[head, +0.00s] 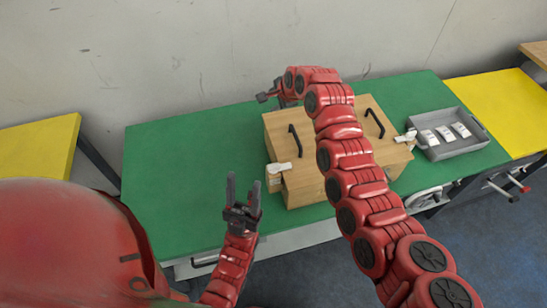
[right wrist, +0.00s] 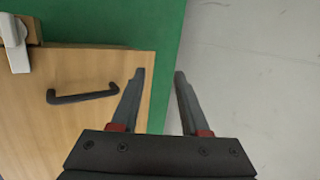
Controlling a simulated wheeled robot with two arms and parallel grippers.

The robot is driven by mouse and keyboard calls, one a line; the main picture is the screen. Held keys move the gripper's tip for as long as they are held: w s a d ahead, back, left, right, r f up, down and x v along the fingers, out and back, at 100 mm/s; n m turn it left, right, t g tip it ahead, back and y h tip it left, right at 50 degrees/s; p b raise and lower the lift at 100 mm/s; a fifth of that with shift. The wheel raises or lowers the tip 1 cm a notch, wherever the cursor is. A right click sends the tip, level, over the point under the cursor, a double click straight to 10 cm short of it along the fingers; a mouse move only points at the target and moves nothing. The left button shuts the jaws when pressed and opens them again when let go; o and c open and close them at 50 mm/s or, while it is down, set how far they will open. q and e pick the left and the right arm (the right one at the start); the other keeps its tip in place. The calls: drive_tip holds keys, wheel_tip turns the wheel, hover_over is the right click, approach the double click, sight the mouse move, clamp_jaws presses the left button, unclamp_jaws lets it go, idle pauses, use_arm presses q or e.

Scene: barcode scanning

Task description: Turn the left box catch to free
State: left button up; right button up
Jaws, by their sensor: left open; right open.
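A wooden box (head: 310,178) with two black handles on top stands on the green table. The left box catch (head: 279,168) is a white lever at the box's front left corner. It also shows in the right wrist view (right wrist: 14,42), at the upper left; its exact turn is hard to tell. My left gripper (head: 243,187) is open and empty, fingers up, in front and to the left of this catch, apart from it. My right gripper (head: 264,97) is open and empty at the box's back left; its fingers (right wrist: 160,75) show near the lid's edge in the right wrist view.
A second white catch (head: 405,137) sits on the box's right side. A grey tray (head: 463,149) with several white items stands to the right. My right arm crosses above the box. The green table (head: 180,165) is clear to the left of the box.

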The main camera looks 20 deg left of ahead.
drive_tip(key=s+r+g+h, duration=0.3)
drive_tip(key=s+r, duration=0.1)
drive_tip(key=s, duration=0.4)
drive_tip(key=r+m+g+h+p, duration=0.1)
drive_tip(key=g+h, duration=0.1)
drive_tip(key=h, duration=0.1)
hover_over(273, 164)
wheel_tip(273, 164, down, 15)
drive_tip(key=p, duration=0.4)
drive_tip(key=shift+s+f, duration=0.15)
drive_tip(key=shift+f, duration=0.65)
clamp_jaws()
